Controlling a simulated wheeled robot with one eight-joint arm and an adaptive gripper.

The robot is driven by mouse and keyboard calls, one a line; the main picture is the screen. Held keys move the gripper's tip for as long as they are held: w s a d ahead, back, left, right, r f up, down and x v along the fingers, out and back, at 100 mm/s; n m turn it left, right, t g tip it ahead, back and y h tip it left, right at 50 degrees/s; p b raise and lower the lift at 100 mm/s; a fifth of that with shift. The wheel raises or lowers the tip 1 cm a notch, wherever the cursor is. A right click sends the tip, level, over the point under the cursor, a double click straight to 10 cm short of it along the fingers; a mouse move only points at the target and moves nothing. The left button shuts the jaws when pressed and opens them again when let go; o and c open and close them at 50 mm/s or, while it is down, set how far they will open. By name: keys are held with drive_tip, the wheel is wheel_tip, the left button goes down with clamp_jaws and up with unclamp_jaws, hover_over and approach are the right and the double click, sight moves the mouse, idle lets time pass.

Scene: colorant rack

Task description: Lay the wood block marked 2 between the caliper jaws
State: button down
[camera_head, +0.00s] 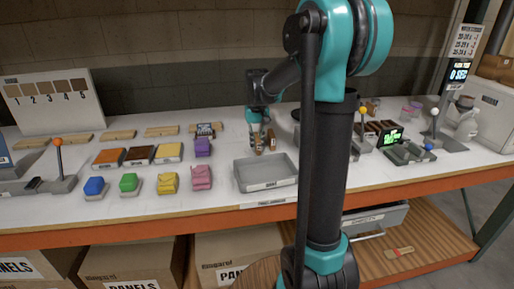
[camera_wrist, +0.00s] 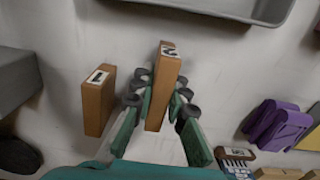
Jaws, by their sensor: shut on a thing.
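My gripper (camera_head: 258,145) is over the bench, behind the grey tray, pointing down. In the wrist view its fingers (camera_wrist: 160,103) are shut on the wood block marked 2 (camera_wrist: 162,92), one on each side. I cannot tell whether the block is clear of the bench. A second wood block, marked 1 (camera_wrist: 97,102), stands apart to its left; it also shows in the head view (camera_head: 271,138). A grey device with a lit green display (camera_head: 389,135) and a blue knob is at the right; I cannot tell whether it is the caliper, and no jaws are clear.
The grey tray (camera_head: 266,185) lies in front of my gripper. Purple (camera_head: 203,148), yellow and pink pieces stand to the left, with wood strips behind. A grey block-like part (camera_wrist: 15,78) is left in the wrist view. My arm hides part of the right bench.

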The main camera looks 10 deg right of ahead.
drive_tip(key=shift+f, duration=0.7)
drive_tip(key=shift+f, duration=0.1)
drive_tip(key=c, duration=1.5)
unclamp_jaws()
drive_tip(key=shift+c, duration=0.2)
